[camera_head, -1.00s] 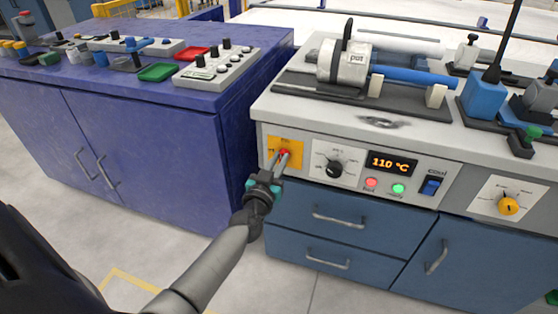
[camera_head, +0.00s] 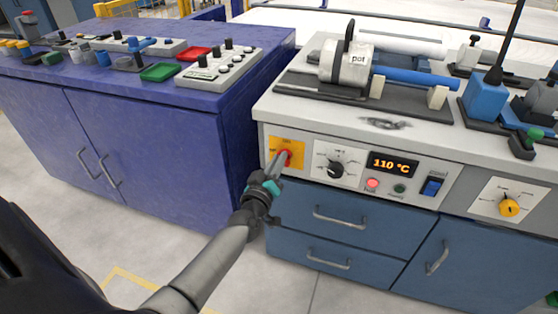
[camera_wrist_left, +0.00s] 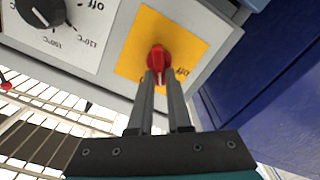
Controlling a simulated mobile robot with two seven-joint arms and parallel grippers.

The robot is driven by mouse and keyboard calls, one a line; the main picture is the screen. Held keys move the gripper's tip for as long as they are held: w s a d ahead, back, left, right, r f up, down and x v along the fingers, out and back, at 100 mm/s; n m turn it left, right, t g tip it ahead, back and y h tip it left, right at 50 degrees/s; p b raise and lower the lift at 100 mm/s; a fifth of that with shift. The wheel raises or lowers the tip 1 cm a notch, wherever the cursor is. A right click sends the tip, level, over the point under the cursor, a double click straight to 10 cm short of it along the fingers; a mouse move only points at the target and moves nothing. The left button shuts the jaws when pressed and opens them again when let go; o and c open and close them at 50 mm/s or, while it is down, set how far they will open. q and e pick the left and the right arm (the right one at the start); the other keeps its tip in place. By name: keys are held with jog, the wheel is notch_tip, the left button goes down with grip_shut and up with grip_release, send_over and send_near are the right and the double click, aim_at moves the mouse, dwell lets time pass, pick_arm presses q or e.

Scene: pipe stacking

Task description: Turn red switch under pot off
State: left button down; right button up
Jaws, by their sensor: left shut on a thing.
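The red switch (camera_head: 287,156) sits on a yellow plate (camera_head: 299,147) on the grey front panel, below the pot (camera_head: 344,64). My left gripper (camera_head: 279,163) is shut on the red switch, with its fingers partly covering it. In the left wrist view the fingertips (camera_wrist_left: 159,75) close on the lower part of the red switch (camera_wrist_left: 158,56), which stands nearly upright in that picture. An "off" marking shows right of the fingers there. The display (camera_head: 392,165) reads 110 °C. A red light (camera_head: 373,183) is lit, and the green light (camera_head: 400,188) beside it looks dark.
A black dial (camera_head: 335,169) is just right of the yellow plate, and a blue switch (camera_head: 432,186) is farther right. Drawers with handles (camera_head: 339,215) lie below. A purple cabinet (camera_head: 150,145) stands close on the left, with a narrow gap between.

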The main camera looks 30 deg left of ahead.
pick_arm(q)
jog(key=n, duration=0.3)
jog(key=n+b, duration=0.1)
jog(key=n, duration=0.3)
jog(key=f+n, duration=0.1)
jog(key=n, duration=0.3)
jog(key=shift+s+a+b, duration=0.1)
jog(key=shift+a+b, duration=0.15)
jog(key=shift+b, duration=0.15)
pick_arm(e)
jog(key=shift+t, duration=0.3)
jog(key=r, duration=0.4)
jog(key=shift+s, duration=0.2)
jog(key=shift+d+r, duration=0.1)
jog(key=shift+r, duration=0.05)
pick_arm(q)
jog(key=c, duration=0.9)
grip_release()
jog(key=shift+o, duration=0.2)
jog(key=shift+s, duration=0.1)
